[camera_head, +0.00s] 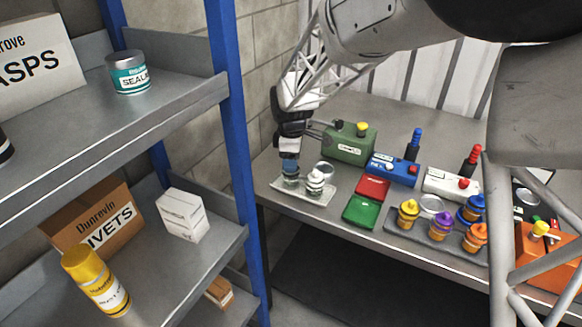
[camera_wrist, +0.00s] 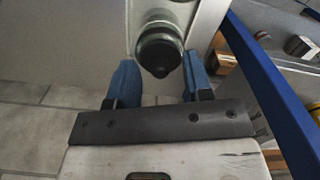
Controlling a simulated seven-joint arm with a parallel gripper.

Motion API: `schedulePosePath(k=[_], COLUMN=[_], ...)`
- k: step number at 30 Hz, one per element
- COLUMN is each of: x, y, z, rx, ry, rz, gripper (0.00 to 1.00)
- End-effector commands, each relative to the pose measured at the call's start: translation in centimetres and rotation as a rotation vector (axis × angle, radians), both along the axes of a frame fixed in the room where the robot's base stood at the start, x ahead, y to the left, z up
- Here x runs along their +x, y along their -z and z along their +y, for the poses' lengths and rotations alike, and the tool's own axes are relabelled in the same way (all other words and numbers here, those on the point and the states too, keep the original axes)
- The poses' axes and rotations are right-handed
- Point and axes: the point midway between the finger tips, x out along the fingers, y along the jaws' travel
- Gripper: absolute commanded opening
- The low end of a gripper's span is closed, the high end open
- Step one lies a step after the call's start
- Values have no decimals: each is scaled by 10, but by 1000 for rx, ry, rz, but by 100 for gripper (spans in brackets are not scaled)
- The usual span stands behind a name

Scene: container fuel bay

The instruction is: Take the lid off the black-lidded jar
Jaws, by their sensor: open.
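The black-lidded jar (camera_wrist: 159,50) shows in the wrist view as a dark round lid with a knob, at the top middle, in front of a pale tray. My gripper (camera_wrist: 160,64) is open, with one blue finger to the left and one to the right of the lid; I cannot tell whether they touch it. In the head view my gripper (camera_head: 290,170) points down over the left part of the pale tray (camera_head: 318,198) and partly hides what is under it. A pale jar (camera_head: 316,183) stands just to the right on the tray.
Behind the tray is a green box (camera_head: 350,145). To its right are a red tray (camera_head: 372,188), a green tray (camera_head: 361,213), a blue box (camera_head: 392,170) and a rack (camera_head: 432,238) of several colored-capped bottles. A blue shelf post (camera_head: 240,140) stands left of the bench.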

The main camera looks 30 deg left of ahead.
Motion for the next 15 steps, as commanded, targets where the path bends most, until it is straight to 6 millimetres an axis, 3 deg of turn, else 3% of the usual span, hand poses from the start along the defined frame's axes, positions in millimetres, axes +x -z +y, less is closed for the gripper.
schedulePosePath(k=[9,15], x=[0,0], y=[0,0], z=[0,0], rx=[0,0], ry=[0,0], rz=[0,0], gripper=[46,16])
